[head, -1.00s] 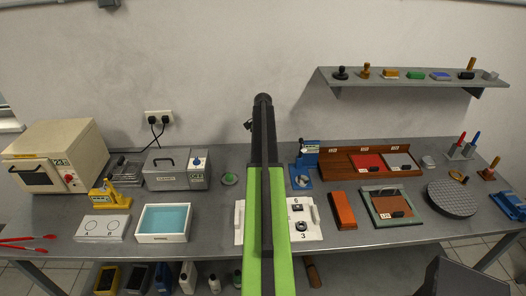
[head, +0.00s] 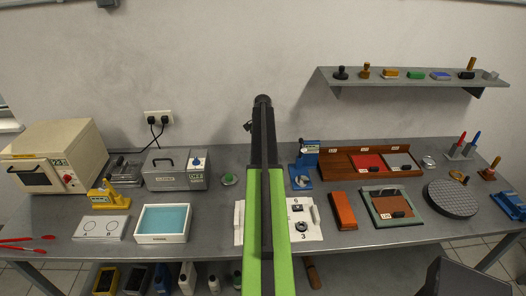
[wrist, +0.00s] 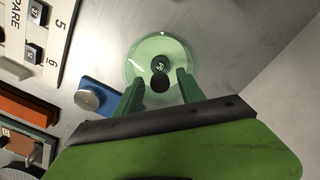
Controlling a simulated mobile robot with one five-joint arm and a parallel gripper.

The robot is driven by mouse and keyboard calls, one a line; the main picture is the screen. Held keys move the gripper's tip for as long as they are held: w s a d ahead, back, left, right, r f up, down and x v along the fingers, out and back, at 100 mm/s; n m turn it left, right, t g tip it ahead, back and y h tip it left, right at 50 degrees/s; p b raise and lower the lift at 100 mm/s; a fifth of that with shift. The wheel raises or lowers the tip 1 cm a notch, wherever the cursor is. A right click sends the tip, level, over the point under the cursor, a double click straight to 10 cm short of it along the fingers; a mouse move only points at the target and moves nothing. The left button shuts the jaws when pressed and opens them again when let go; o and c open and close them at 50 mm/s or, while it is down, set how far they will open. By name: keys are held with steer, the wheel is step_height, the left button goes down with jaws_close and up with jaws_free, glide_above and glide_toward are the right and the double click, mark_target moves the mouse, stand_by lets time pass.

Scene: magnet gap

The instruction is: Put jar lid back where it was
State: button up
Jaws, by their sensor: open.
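A round, translucent green piece with a dark knob in its middle shows in the wrist view (wrist: 143,73); it looks like the jar lid, or a jar with its lid on. My gripper's fingers are hidden in the head view.
A blue press (head: 302,170) stands right of my arm and shows beside my fingers in the wrist view (wrist: 117,104). A white numbered panel (head: 316,232) lies in front. A grey metal box (head: 170,182) stands left of the green piece. The wall is close behind.

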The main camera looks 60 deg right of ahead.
step_height(320, 180, up, 13)
steer(key=p, duration=1.2)
steer(key=w+a+n, duration=0.3)
steer(key=w+a, duration=0.2)
steer(key=a, duration=0.8)
steer(key=w+a+n, duration=0.4)
steer(key=a, duration=0.9)
steer(key=w+a+n, duration=0.3)
steer(key=w+a, duration=0.2)
steer(key=a, duration=0.7)
steer(key=s+a+n, duration=0.3)
steer(key=a+n, duration=0.2)
steer(key=a, duration=1)
steer(key=s+a+n, duration=0.3)
steer(key=a+n, duration=0.1)
steer(key=a, duration=1.2)
steer(key=shift+s+a+n, duration=0.15)
steer(key=shift+a+n, duration=0.05)
steer(key=shift+n, duration=0.2)
